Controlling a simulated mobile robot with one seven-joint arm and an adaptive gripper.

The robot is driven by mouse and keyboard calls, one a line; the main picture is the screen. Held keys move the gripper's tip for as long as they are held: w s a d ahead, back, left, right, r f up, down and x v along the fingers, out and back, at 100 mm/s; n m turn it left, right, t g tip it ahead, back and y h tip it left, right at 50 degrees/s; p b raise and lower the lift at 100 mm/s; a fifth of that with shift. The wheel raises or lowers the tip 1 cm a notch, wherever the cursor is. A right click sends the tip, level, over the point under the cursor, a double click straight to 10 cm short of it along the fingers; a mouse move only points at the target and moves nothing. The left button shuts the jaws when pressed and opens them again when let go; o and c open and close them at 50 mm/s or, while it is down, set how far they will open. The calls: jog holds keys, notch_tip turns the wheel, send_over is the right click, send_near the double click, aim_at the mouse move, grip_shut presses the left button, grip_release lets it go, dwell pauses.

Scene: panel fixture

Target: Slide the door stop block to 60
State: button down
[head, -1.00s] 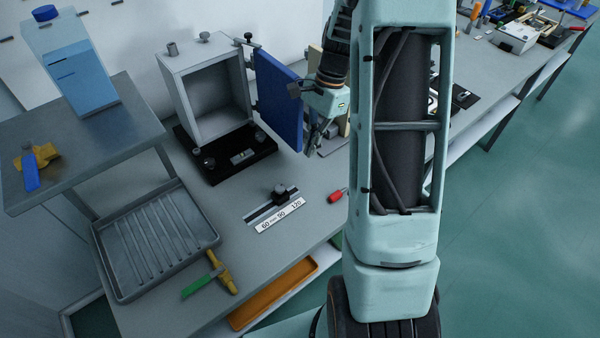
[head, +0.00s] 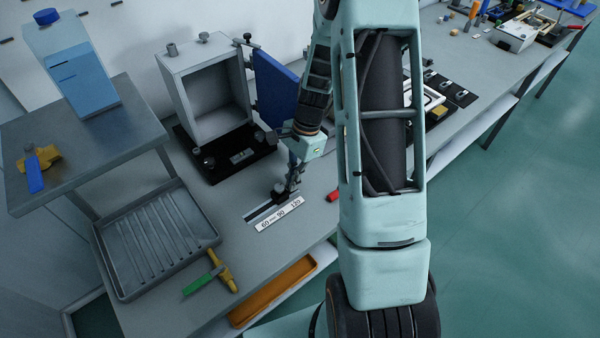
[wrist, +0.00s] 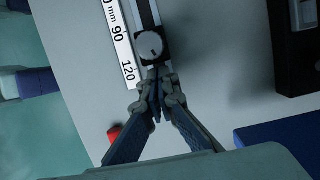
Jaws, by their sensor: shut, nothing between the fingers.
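The door stop block (head: 279,192) is a small dark block with a round grey knob, on a slotted rail (head: 262,211) on the bench. The white scale (head: 279,213) beside the rail reads 60, 90 and 120. In the wrist view the block's knob (wrist: 150,46) lies between the 90 and 120 marks, level with neither. My gripper (head: 292,188) is shut and empty, at the 120-side of the block. In the wrist view its closed fingertips (wrist: 156,80) are right by the block's near edge; I cannot tell whether they touch it.
The grey box fixture (head: 207,90) with its open blue door (head: 275,95) stands behind the rail. A ribbed tray (head: 160,240) and a green-and-yellow tool (head: 210,276) lie to the left.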

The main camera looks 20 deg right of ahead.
jog(key=shift+a, duration=0.1)
jog(key=a, duration=0.2)
jog(key=s+a, duration=0.1)
jog(key=a, duration=0.2)
jog(key=s+a, duration=0.1)
jog(key=a, duration=0.1)
jog(key=shift+s+a, duration=0.15)
jog(key=shift+s, duration=0.05)
